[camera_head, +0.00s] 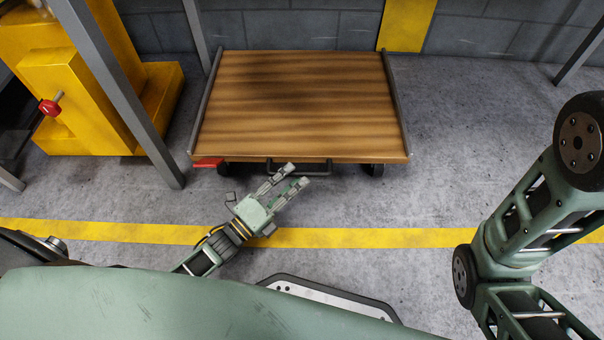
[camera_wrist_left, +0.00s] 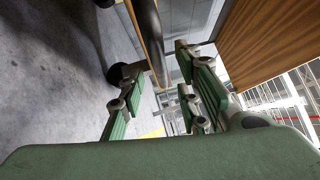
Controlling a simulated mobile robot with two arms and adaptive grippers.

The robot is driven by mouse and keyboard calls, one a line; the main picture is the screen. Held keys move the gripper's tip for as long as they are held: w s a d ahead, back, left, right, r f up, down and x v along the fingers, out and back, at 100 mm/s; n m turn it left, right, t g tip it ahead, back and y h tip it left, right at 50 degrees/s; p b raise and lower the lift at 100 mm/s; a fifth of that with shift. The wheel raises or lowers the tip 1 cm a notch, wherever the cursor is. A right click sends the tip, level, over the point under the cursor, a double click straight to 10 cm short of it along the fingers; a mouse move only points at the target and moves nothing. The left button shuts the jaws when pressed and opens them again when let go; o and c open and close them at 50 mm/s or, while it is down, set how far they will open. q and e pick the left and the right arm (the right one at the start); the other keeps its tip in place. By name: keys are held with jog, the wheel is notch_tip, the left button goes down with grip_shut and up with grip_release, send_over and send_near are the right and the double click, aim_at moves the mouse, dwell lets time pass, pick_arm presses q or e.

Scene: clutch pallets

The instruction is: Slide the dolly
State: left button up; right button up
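The dolly (camera_head: 300,100) has a flat wooden top with grey metal side rails, dark wheels and a red pedal (camera_head: 208,162) at its near left corner. A dark bar handle (camera_head: 318,171) sticks out under its near edge. My left gripper (camera_head: 297,175) is open, its fingers pointing at the handle; the fingertips overlap it in the head view. In the left wrist view the fingers (camera_wrist_left: 155,95) are spread, with a dark bar (camera_wrist_left: 148,30) beyond them and the wooden top (camera_wrist_left: 265,45) at right. I cannot tell whether they touch the bar. My right gripper is out of view.
A yellow machine (camera_head: 85,110) with a red knob stands left of the dolly, behind a grey post (camera_head: 120,90). A block wall (camera_head: 270,25) is close behind the dolly. A yellow floor line (camera_head: 400,238) runs in front. The floor (camera_head: 480,140) right of the dolly is clear.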

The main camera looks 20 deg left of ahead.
aim_at(301, 172)
pick_arm(q)
jog(key=shift+b+x, duration=0.5)
jog(key=shift+x, duration=1.25)
jog(key=shift+c, duration=0.3)
grip_shut()
